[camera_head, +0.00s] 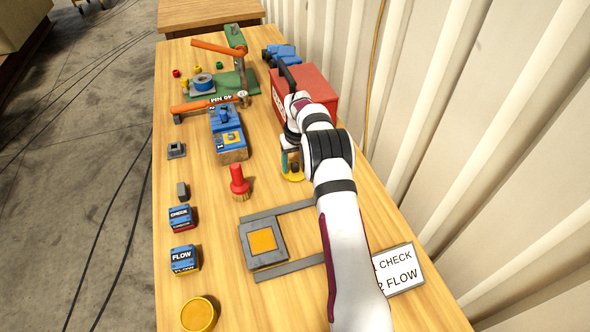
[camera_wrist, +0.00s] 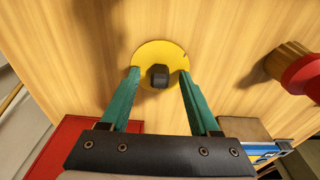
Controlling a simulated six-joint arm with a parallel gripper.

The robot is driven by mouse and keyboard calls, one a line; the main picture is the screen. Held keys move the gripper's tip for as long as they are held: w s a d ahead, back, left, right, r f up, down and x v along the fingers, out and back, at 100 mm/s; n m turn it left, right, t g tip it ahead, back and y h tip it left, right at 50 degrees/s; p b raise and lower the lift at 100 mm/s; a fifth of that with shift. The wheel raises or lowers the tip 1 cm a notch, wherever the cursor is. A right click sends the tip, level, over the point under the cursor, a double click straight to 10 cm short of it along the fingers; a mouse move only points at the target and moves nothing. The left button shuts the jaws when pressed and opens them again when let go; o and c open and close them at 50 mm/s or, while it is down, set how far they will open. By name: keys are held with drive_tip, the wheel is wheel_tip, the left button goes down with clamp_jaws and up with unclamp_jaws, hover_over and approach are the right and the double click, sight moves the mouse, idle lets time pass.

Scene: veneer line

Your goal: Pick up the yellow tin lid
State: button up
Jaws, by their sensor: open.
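The yellow tin lid (camera_wrist: 160,50) is a flat yellow disc with a dark knob in its middle, lying on the wooden table in the wrist view. In the head view only part of the lid (camera_head: 293,178) shows beneath my gripper (camera_head: 291,163). In the wrist view my gripper (camera_wrist: 160,76) is open, its two teal fingers reaching to either side of the dark knob over the lid. Nothing is held. I cannot tell how far the fingertips are above the lid.
A red peg (camera_head: 238,180) stands left of the lid. A red toolbox (camera_head: 313,92) is behind it, and a blue block fixture (camera_head: 229,140) at left. A yellow-topped round tin (camera_head: 198,314) stands at the near left. A grey frame (camera_head: 264,259) lies nearer.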

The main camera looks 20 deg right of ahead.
clamp_jaws()
idle(0.3)
